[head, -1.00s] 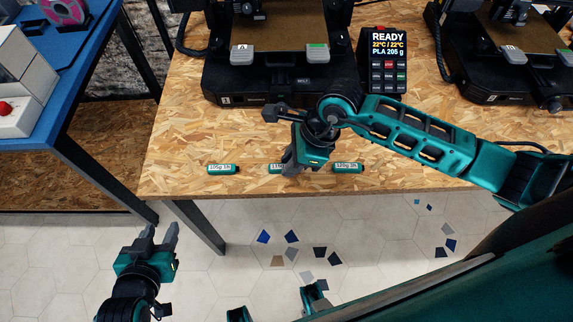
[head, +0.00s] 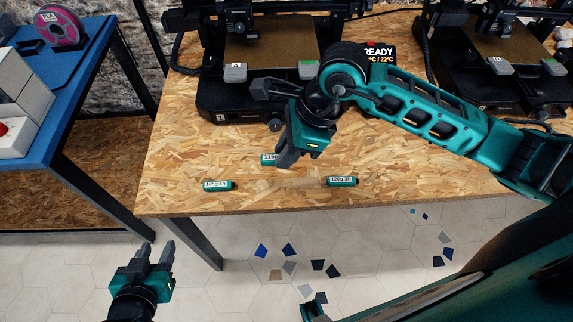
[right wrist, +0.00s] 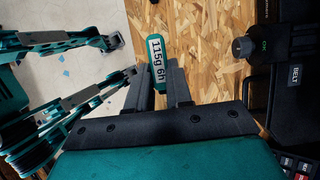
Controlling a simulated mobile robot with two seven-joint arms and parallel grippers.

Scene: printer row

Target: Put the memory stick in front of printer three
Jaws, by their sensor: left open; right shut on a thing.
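My right gripper (head: 284,158) is shut on a teal memory stick (head: 267,159) labelled 115g 6h. The stick (right wrist: 155,55) sticks out past the fingers in the right wrist view; the gripper hides part of it in the head view. Two similar sticks lie on the wooden table near its front edge: 105g 1h (head: 217,185) at left and 120g 3h (head: 342,181) at right. A black printer (head: 222,115) stands behind the gripper, another (head: 487,104) at the right; I cannot read their numbers. My left gripper (head: 157,252) is open and empty over the floor.
A display (head: 380,54) reading READY stands between the printers, partly hidden by my right arm. A blue table (head: 84,60) with a pink spool (head: 58,28) is at the left. The wooden table (head: 180,160) is bare at its left.

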